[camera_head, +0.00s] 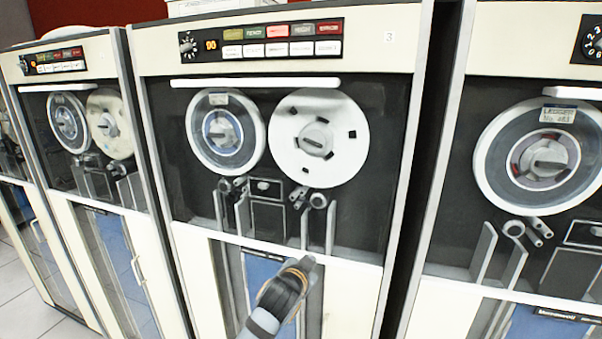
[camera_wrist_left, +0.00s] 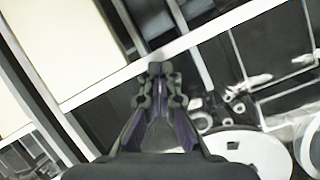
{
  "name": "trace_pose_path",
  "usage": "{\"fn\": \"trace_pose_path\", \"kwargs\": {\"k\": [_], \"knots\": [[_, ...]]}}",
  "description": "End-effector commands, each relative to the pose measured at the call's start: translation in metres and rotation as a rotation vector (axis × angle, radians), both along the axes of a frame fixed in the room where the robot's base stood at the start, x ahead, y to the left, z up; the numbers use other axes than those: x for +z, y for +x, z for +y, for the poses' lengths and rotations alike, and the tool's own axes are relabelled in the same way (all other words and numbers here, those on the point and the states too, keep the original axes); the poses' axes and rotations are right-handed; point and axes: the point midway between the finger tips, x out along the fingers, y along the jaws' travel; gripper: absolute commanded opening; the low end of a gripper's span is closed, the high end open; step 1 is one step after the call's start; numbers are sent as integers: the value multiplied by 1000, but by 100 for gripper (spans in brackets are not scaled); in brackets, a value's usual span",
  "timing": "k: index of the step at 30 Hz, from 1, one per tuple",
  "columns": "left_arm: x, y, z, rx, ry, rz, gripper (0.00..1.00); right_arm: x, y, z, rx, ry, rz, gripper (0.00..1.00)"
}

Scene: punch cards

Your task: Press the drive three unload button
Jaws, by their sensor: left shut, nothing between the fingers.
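The tape drive marked 3 (camera_head: 388,37) stands in the middle of the head view. Its control panel (camera_head: 240,45) at the top has a knob, an orange display and two rows of buttons. The lower row has white buttons (camera_head: 278,50); their lettering is too small to read, so I cannot tell which is unload. My left gripper (camera_head: 306,263) is shut and empty in front of the drive's lower part, well below the panel. Its closed fingers also show in the left wrist view (camera_wrist_left: 160,68). My right gripper is not in view.
Drive three has two tape reels (camera_head: 318,138) behind its window and a white rail (camera_head: 255,83) below the panel. Similar drives stand at the left (camera_head: 80,120) and right (camera_head: 540,155). Tiled floor (camera_head: 30,300) shows at the lower left.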

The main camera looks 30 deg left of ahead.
Motion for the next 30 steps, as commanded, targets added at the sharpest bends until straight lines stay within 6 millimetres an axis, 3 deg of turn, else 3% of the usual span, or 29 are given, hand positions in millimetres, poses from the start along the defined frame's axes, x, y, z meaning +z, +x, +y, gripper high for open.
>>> {"fn": "trace_pose_path", "kwargs": {"k": [1,5,10,15,18,21,24,30], "knots": [[34,3,0,-2,21,-58,0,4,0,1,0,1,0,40],[119,7,2,-5,87,-219,0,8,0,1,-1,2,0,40],[238,0,6,5,199,-469,0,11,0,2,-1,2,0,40],[353,-29,6,30,318,-722,0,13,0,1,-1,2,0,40],[410,-55,5,53,384,-855,0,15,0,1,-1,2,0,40],[452,-80,3,75,436,-961,0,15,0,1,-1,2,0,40],[478,-99,2,91,472,-1031,0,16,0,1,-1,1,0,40],[496,-113,1,103,498,-1078,0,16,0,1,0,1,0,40]]}}
